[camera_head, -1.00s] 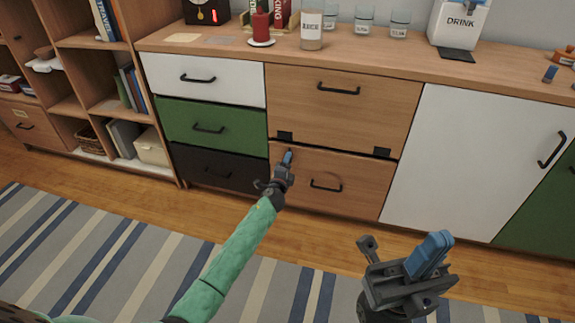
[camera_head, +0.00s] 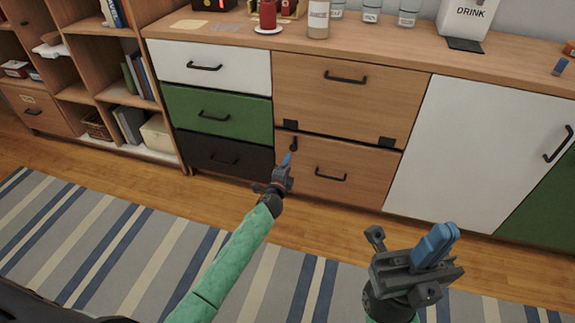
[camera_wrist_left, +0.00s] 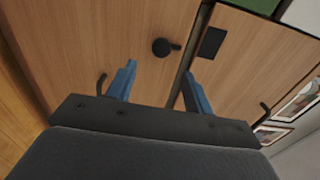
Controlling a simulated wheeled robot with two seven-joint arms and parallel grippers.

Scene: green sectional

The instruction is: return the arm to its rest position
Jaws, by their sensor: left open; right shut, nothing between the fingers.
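My left gripper (camera_head: 286,160) is at the end of the green arm, in front of the wooden drawer fronts of the sideboard. It is open and empty; its blue fingers stand apart in the left wrist view (camera_wrist_left: 160,85). Wooden fronts, a dark round knob (camera_wrist_left: 161,47) and a dark hinge plate (camera_wrist_left: 212,42) show beyond the fingers there. My right gripper (camera_head: 437,243) is at the lower right of the head view, over the floor. It is shut, its blue fingers together with nothing between them.
The sideboard top (camera_head: 230,33) carries a red candle (camera_head: 267,14), a jar (camera_head: 318,18) and a drink dispenser (camera_head: 466,18). An open shelf (camera_head: 75,50) stands at left. The striped rug (camera_head: 100,235) and wooden floor in front are clear.

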